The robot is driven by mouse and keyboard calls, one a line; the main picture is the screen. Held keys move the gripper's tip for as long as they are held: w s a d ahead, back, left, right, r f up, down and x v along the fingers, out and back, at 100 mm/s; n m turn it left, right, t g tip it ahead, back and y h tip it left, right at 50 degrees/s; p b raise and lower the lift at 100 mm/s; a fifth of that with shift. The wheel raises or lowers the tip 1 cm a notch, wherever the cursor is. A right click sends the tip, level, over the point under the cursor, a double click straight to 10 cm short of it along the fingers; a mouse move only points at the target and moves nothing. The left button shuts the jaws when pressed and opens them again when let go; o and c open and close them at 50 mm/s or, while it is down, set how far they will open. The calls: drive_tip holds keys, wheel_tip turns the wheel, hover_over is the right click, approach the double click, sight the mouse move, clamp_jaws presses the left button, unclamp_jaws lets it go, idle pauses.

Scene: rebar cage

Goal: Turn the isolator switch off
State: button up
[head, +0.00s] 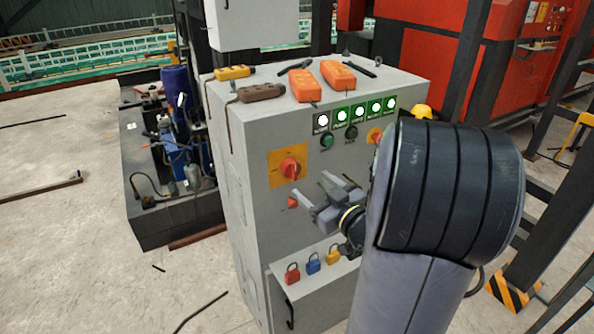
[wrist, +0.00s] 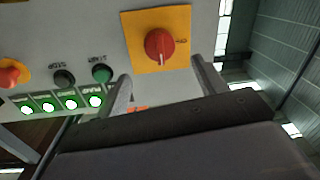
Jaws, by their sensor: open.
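The isolator switch is a red rotary knob (head: 291,168) on a yellow square plate (head: 275,160), on the front of a grey cabinet (head: 240,165). In the wrist view the knob (wrist: 159,45) sits upright in the picture, with a small mark beside it on the plate. My gripper (head: 316,184) is open and empty, in front of the cabinet, to the lower right of the knob in the head view. In the wrist view my two fingers (wrist: 160,72) stand apart, one either side of the knob's lower end, and look short of it. My arm hides part of the cabinet's right side.
Green lit indicators (head: 358,113) and START and STOP buttons (wrist: 82,75) sit on the same panel. A small red knob (head: 292,203) is below the switch. Orange and brown pendants (head: 338,75) lie on the cabinet top.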

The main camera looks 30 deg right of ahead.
sight(296, 172)
drive_tip(key=w, duration=0.5)
drive_tip(key=w+a+p, duration=0.1)
drive_tip(key=w, duration=0.2)
drive_tip(key=c, duration=1)
